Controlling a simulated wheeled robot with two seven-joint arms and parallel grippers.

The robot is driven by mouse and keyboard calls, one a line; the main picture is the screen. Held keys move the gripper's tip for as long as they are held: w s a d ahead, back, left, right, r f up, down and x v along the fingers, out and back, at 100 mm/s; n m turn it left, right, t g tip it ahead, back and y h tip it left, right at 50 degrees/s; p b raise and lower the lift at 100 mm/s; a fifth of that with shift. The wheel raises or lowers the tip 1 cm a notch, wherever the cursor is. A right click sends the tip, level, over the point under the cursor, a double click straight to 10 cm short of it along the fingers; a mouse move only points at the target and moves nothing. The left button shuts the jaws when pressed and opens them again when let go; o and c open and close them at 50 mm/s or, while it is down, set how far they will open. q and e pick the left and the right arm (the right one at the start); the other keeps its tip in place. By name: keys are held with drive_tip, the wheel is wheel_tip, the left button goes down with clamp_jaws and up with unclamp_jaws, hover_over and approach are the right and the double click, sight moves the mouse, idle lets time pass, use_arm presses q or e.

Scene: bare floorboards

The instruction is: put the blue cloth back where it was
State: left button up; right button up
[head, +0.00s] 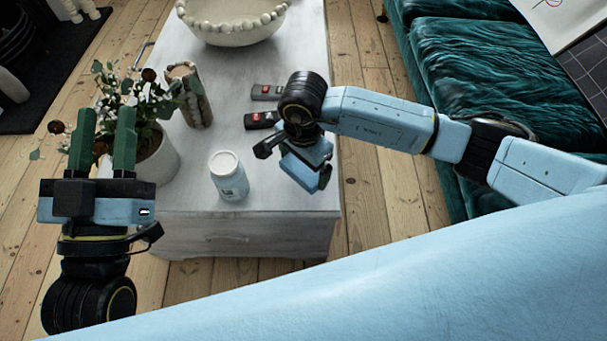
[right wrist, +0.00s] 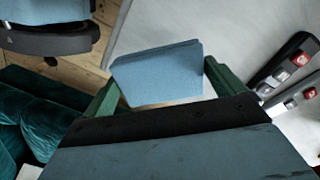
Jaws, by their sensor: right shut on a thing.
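The blue cloth (right wrist: 158,73) looks like a small, folded, flat-sided piece. In the right wrist view it sits between the two green fingers of my right gripper (right wrist: 161,85), which is shut on it. In the head view my right gripper (head: 316,180) points down over the right edge of the pale table (head: 270,222). There the cloth is hard to tell from the gripper's own blue casing. Whether the cloth touches the table is unclear. My left gripper (head: 103,130) is open and empty, its fingers pointing up in front of the potted plant.
A green sofa (head: 490,90) is at right. The table's front right is bare.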

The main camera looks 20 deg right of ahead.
sight(303, 167)
wheel_tip(303, 167, down, 4)
drive_tip(key=shift+r+b, duration=0.1)
drive_tip(key=shift+b, duration=0.8)
use_arm(q)
drive_tip(key=s+r+t, duration=0.1)
drive_tip(key=s+r+t+h, duration=0.1)
drive_tip(key=t, duration=0.1)
drive_tip(key=shift+a+r, duration=0.2)
drive_tip(key=shift+r, duration=0.15)
use_arm(e)
drive_tip(key=shift+f, duration=0.2)
drive_tip(key=shift+f, duration=0.1)
drive_tip(key=o, duration=0.5)
drive_tip(key=shift+f, duration=0.1)
use_arm(q)
drive_tip(key=shift+s, duration=0.1)
use_arm(e)
drive_tip(key=shift+o, duration=0.5)
use_arm(q)
drive_tip(key=shift+r, duration=0.1)
